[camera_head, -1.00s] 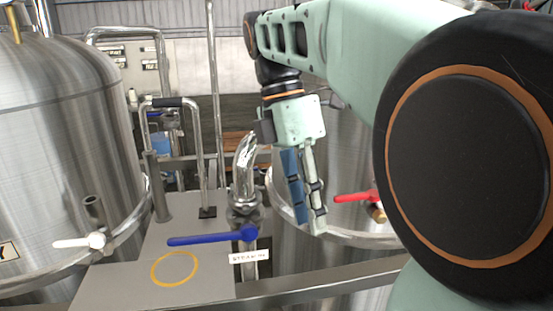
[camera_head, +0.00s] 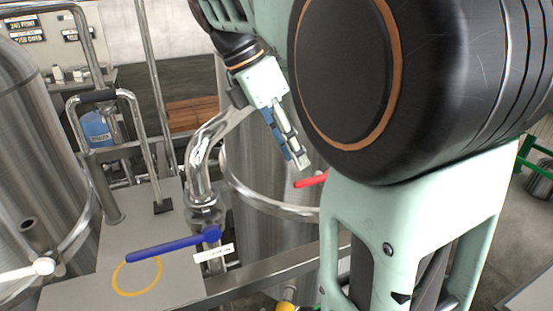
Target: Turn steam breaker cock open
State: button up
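A blue lever handle (camera_head: 172,244) lies nearly level, running left from a valve on a steel pipe. A small white label (camera_head: 214,253) hangs beside the valve; its print is too small to read surely. A shiny bent pipe (camera_head: 198,165) rises above the valve. My gripper (camera_head: 297,160) points down and to the right, above and to the right of the blue handle, and apart from it. Its fingers look close together, but their gap is not clear from this side. Nothing shows held in it.
A red lever (camera_head: 311,180) sits just below my gripper by the rear tank (camera_head: 265,206). A white lever (camera_head: 27,269) is at the left tank (camera_head: 28,130). A yellow ring (camera_head: 120,288) marks the grey plate under the blue handle. A bent rail (camera_head: 137,115) stands behind.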

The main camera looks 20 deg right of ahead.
aim_at(313, 181)
jog(key=x, duration=0.5)
jog(key=shift+d+f, duration=0.1)
jog(key=shift+f, duration=0.05)
grip_shut()
